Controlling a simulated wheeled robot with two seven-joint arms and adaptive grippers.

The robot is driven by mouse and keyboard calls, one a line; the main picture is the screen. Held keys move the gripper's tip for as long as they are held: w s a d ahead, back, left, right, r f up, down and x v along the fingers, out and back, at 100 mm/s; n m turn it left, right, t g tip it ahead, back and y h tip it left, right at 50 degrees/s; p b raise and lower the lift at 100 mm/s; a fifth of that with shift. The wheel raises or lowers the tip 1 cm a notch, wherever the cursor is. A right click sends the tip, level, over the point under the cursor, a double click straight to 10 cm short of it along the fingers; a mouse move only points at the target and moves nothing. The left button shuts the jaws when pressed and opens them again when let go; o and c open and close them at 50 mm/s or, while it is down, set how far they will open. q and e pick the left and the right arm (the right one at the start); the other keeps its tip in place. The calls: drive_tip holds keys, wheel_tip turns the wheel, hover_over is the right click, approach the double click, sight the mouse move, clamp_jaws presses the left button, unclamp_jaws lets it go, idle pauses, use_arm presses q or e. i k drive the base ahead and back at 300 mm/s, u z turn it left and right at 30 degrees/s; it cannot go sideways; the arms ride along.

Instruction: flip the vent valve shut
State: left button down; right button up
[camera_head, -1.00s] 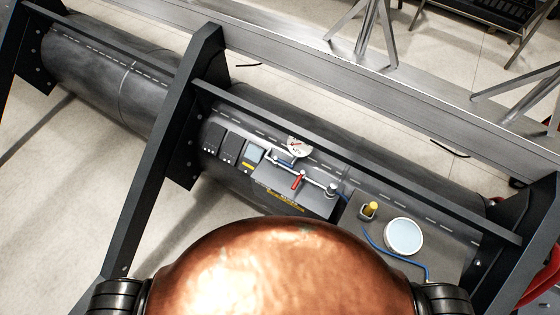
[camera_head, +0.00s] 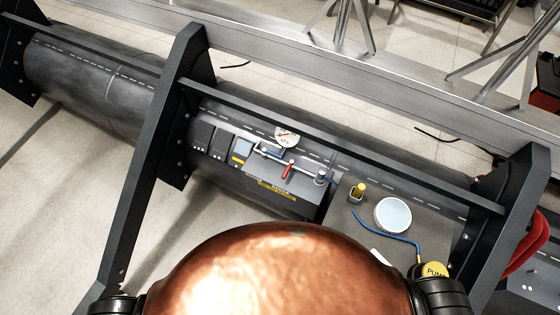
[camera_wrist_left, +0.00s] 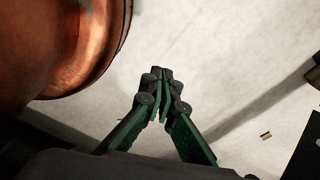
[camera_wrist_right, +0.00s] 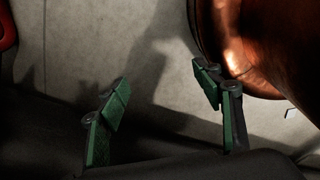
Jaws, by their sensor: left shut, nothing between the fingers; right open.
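The vent valve appears to be the small red lever (camera_head: 287,171) on the silver pipe of the grey control panel (camera_head: 255,182), in the middle of the head view. The lever sits at an angle to the pipe. A round pressure gauge (camera_head: 286,136) stands behind it. Neither gripper shows in the head view. In the left wrist view my left gripper (camera_wrist_left: 158,82) is shut and empty above the pale floor. In the right wrist view my right gripper (camera_wrist_right: 163,82) is open and empty above the floor. Both are away from the panel.
Black float tubes (camera_head: 85,80) lie in a dark frame whose upright (camera_head: 160,130) stands left of the panel. A yellow-topped fitting (camera_head: 358,190), a white round lid (camera_head: 393,215), a blue hose (camera_head: 400,239) and a yellow pump knob (camera_head: 434,270) are to the right.

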sight(264, 149)
drive_tip(key=k, duration=1.1)
drive_tip(key=u, duration=0.4)
drive_tip(key=i, duration=0.35)
drive_tip(key=u, duration=0.9)
drive_tip(key=i, duration=1.25)
drive_tip(key=z, duration=0.85)
drive_tip(key=i, duration=0.35)
drive_tip(key=z, duration=0.4)
